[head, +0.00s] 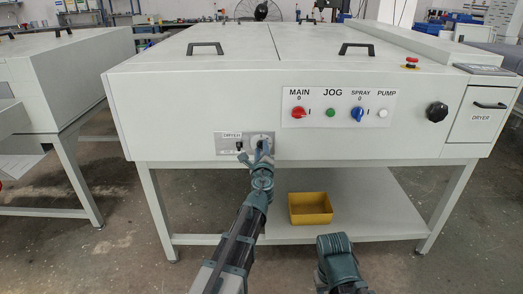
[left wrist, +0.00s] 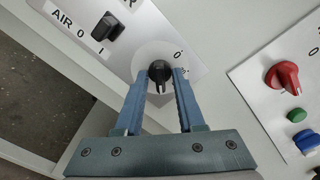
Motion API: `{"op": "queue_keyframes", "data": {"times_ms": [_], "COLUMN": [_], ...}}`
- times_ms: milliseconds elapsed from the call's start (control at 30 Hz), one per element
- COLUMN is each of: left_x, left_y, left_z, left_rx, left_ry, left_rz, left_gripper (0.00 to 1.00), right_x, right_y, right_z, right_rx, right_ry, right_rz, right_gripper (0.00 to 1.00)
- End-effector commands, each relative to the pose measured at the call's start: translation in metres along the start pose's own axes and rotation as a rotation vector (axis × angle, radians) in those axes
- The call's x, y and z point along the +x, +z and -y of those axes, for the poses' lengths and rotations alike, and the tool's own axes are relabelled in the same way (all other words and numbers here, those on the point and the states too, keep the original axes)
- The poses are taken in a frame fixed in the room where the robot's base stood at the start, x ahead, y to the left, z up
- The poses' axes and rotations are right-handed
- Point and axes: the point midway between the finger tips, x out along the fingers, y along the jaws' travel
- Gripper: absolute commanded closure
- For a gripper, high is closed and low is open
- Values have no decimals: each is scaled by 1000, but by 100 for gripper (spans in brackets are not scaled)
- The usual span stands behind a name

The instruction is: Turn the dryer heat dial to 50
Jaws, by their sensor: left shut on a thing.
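The dryer heat dial is a small black knob (left wrist: 159,71) on a pale round scale, on the dryer panel (head: 226,150) at the machine's lower front left. A white pointer line on the knob points toward the bottom of the left wrist view. A 0 shows on the scale, but the other marks are too small or covered to read. My left gripper (head: 262,146) is shut on the dial, with one blue finger on each side; it also shows in the left wrist view (left wrist: 160,80). In the head view the gripper hides most of the dial.
The black AIR switch (left wrist: 106,28) is beside the dial. The red MAIN knob (head: 299,112), green JOG button (head: 331,113), blue SPRAY knob (head: 357,114) and white PUMP button (head: 382,113) are up to the right. A yellow bin (head: 310,208) stands on the lower shelf.

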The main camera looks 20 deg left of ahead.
Motion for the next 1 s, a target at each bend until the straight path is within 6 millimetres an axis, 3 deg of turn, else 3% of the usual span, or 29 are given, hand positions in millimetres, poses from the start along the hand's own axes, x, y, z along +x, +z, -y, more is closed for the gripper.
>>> {"op": "queue_keyframes", "data": {"times_ms": [300, 800, 833, 867, 1000], "left_x": [-2, -2, -2, -2, -2], "left_y": [-1, -1, -1, -1, -1], "left_z": [0, 0, 0, 0, 0], "left_rx": [94, 109, 109, 109, 109], "left_ry": [-1, -1, -1, -1, -1], "left_rz": [-2, -3, -3, -2, -2], "left_gripper": [100, 100, 60, 55, 55], "right_x": [1, 1, 1, 1, 1], "right_y": [0, 0, 0, 0, 0], "right_z": [0, 0, 0, 0, 0], "right_rx": [0, 0, 0, 0, 0], "right_ry": [0, 0, 0, 0, 0], "right_rz": [0, 0, 0, 0, 0], "right_gripper": [55, 55, 55, 55, 55]}}
